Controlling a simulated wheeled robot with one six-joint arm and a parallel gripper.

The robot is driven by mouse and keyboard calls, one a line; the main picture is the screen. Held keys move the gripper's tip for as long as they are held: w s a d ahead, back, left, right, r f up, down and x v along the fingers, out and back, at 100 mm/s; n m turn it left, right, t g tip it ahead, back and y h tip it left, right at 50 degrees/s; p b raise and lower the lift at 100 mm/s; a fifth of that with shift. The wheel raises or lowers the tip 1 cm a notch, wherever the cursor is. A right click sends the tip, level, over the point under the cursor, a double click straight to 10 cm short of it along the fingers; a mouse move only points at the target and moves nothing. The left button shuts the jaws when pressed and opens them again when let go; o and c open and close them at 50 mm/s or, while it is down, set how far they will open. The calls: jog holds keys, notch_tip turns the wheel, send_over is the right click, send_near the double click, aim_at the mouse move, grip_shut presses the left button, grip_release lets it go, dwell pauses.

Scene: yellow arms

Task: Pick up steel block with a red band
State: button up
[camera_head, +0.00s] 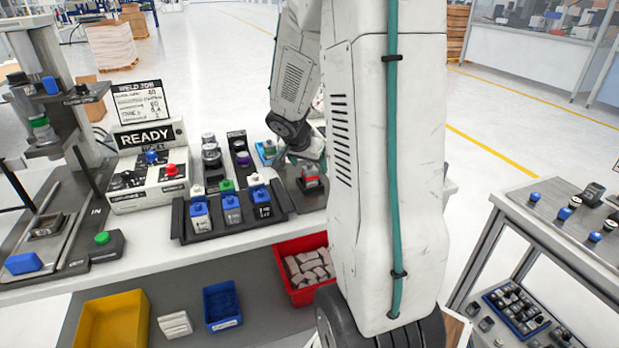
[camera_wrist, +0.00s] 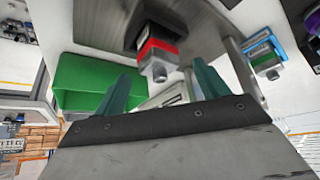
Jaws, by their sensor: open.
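The steel block with a red band (camera_head: 309,178) sits on a dark plate at the right of the bench in the head view, close beside my arm. In the wrist view the block (camera_wrist: 158,48) shows its red band and grey steel body, ahead of my gripper (camera_wrist: 163,88). The two teal fingers are apart with nothing between them. The block lies beyond the fingertips, roughly in line with the gap. In the head view my gripper (camera_head: 304,158) is just above and behind the block, partly hidden by my arm.
A blue and green block (camera_wrist: 263,52) stands right of the red-banded one in the wrist view; a green bin (camera_wrist: 75,82) is at left. A READY control box (camera_head: 140,195) stands farther left.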

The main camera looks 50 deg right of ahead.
jog(key=shift+x, duration=1.1)
jog(key=shift+r, duration=0.1)
jog(key=c, duration=1.5)
